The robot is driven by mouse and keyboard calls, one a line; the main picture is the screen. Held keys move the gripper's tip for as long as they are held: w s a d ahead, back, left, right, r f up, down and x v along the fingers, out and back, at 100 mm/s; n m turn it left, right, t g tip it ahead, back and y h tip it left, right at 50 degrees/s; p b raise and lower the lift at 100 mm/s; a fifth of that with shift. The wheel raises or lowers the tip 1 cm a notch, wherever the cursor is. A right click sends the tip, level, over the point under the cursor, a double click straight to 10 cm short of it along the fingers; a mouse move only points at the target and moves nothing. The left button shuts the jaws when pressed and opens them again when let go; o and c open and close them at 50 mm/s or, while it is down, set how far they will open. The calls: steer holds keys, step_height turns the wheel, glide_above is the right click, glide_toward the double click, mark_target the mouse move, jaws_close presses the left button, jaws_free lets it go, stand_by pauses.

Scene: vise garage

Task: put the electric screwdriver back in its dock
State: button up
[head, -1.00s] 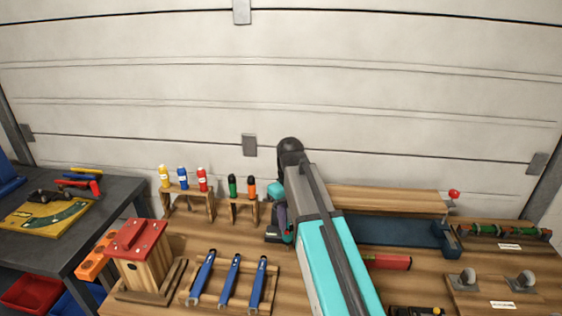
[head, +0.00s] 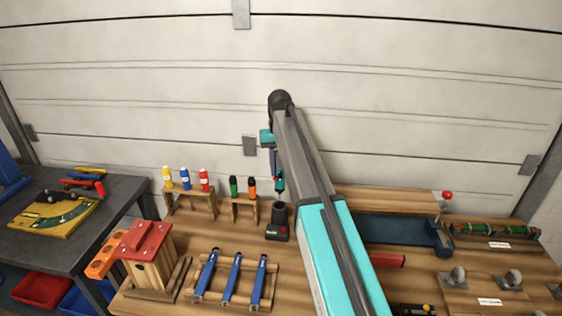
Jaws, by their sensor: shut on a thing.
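The electric screwdriver (head: 280,184), teal and black, hangs roughly upright in the air left of my arm. My gripper (head: 276,172) is shut on it; the arm partly covers the jaws and the tool's upper part. The dock (head: 277,228), a small black stand with a cup-like socket on top, stands on the wooden bench below the screwdriver. The screwdriver is apart from the dock, a little above its socket, with a visible gap between them.
A rack of small bottles (head: 190,201) and a rack with a green and an orange item (head: 243,208) stand left of the dock. A red birdhouse (head: 143,245) stands farther left. A dark blue vise (head: 400,232) lies right of my arm.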

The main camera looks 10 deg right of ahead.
steer(key=shift+w+r, duration=0.35)
steer(key=shift+w, duration=0.05)
steer(key=shift+f, duration=0.15)
steer(key=shift+f+b, duration=0.95)
steer(key=shift+f, duration=0.4)
steer(key=shift+r, duration=0.2)
steer(key=shift+f, duration=0.15)
steer(key=shift+f+p, duration=0.25)
steer(key=shift+p, duration=0.1)
steer(key=shift+f, duration=0.15)
